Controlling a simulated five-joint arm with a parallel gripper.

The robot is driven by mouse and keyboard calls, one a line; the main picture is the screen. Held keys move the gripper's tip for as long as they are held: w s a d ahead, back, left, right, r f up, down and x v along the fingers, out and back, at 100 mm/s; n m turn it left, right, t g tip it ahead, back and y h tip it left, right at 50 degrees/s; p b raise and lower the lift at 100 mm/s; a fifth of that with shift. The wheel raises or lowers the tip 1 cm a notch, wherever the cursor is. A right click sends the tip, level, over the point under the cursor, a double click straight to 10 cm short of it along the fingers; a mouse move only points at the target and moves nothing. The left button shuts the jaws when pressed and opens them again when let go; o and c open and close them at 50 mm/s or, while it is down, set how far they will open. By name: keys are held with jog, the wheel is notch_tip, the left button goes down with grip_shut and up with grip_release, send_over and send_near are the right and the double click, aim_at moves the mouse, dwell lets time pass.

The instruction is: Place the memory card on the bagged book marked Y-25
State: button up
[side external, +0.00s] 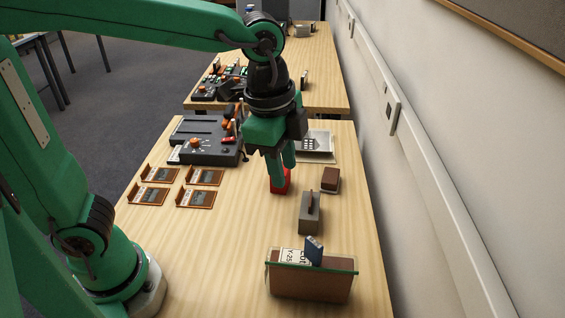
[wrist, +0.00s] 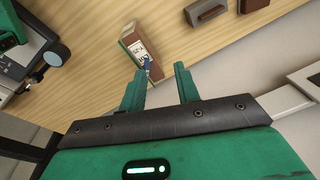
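The bagged book marked Y-25 (side external: 310,283) stands upright near the front of the table in the side view, with a green strip along its top. It also shows beyond my fingers in the wrist view (wrist: 128,52). The blue memory card (side external: 314,250) rests tilted on the book's top edge, beside the label; it shows small in the wrist view (wrist: 148,63). My gripper (side external: 280,175) is well behind the book, pointing down over a red block (side external: 281,184). Its fingers are apart in the wrist view (wrist: 160,91), with nothing seen between them.
Several orange-framed cards (side external: 195,199) lie left. A grey device (side external: 205,140) and white tray (side external: 317,147) are farther back. A wall borders the right.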

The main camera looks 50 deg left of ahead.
jog(key=s+a+n+t, duration=0.2)
jog(key=s+a+n, duration=0.1)
jog(key=a+n, duration=0.3)
jog(key=s+a+f+n+t, duration=0.1)
jog(key=s+a+n, duration=0.3)
jog(key=a, duration=0.6)
jog(key=n+t, duration=0.1)
jog(key=n, duration=0.1)
jog(key=shift+f+n+y, duration=0.3)
jog(key=shift+n+y, duration=0.1)
